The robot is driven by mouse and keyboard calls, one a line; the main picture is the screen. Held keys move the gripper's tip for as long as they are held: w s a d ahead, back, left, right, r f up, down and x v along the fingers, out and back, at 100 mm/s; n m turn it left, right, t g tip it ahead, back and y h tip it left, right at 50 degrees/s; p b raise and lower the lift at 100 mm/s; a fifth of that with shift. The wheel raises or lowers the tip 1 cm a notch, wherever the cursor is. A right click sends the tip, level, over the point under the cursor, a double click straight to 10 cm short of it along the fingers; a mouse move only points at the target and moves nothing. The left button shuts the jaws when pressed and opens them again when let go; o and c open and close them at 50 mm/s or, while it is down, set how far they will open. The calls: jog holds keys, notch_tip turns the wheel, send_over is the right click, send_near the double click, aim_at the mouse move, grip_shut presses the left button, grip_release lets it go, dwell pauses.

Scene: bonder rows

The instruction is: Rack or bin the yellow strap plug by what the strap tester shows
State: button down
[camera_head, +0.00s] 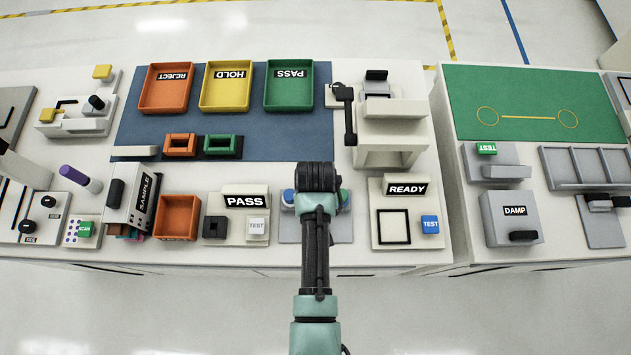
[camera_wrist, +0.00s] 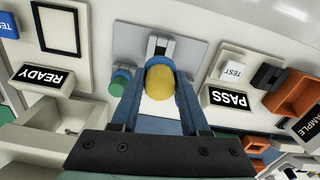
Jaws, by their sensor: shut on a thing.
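The yellow strap plug (camera_wrist: 159,84) shows as a rounded yellow end between the fingers of my gripper (camera_wrist: 160,76), which is shut on it. In the head view my gripper (camera_head: 318,180) is over a grey plate (camera_head: 317,232) and hides the plug. Blue and green knobs show at the plate, close to the fingers. I cannot tell whether the plug touches the plate. Left of it, a unit with a white TEST button (camera_head: 257,226) and a black block (camera_head: 215,227) has a sign reading PASS (camera_head: 244,201). Right of it, a unit with a blue TEST button (camera_head: 430,224) reads READY (camera_head: 406,188).
Trays marked REJECT (camera_head: 166,108), HOLD (camera_head: 226,107) and PASS (camera_head: 289,106) stand on a blue mat (camera_head: 285,145). Small orange (camera_head: 180,152) and green (camera_head: 220,153) holders are in front. An orange bin (camera_head: 178,235) stands left of the black block. A white raised unit (camera_head: 395,130) stands at right.

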dwell(0.4)
jog(key=shift+f+b, duration=1.6)
jog(key=shift+f, duration=0.85)
jog(key=shift+f, duration=0.1)
jog(key=shift+f+b, duration=0.75)
jog(key=shift+f, duration=0.4)
jog(key=shift+f, duration=0.15)
jog(key=shift+f+b, duration=0.4)
jog(key=shift+b, duration=0.05)
jog(key=shift+c, duration=1.6)
grip_release()
